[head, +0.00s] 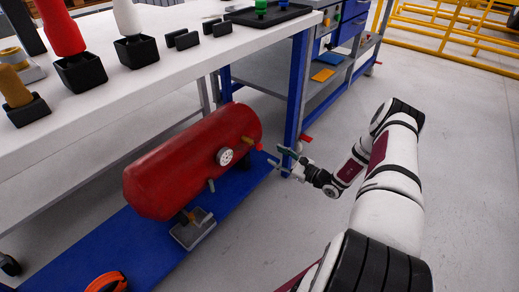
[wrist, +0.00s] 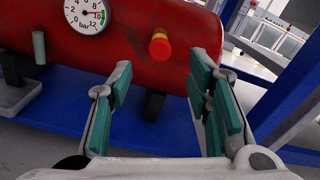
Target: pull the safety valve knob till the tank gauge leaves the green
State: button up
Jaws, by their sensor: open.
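The red tank (head: 190,160) lies on its side on the blue lower shelf under the workbench. Its safety valve knob (head: 259,147) is red on a brass fitting, and in the wrist view the knob (wrist: 160,48) faces me. The round white tank gauge (head: 225,157) sits left of the knob. In the wrist view the gauge (wrist: 80,15) is cut by the top edge; its needle points right, towards the green mark near 10. My gripper (head: 278,161) is open and empty, just right of the knob. In the wrist view the gripper (wrist: 160,82) has the knob beyond its fingertips, between their lines, apparently untouched.
A blue table leg (head: 297,95) stands close behind my gripper. The white bench top (head: 190,50) overhangs the tank. The floor at right is open.

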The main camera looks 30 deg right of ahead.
aim_at(261, 147)
jog(key=b+x, duration=0.3)
jog(key=x, duration=0.6)
jog(key=shift+w+a, duration=0.1)
jog(key=shift+w, duration=0.1)
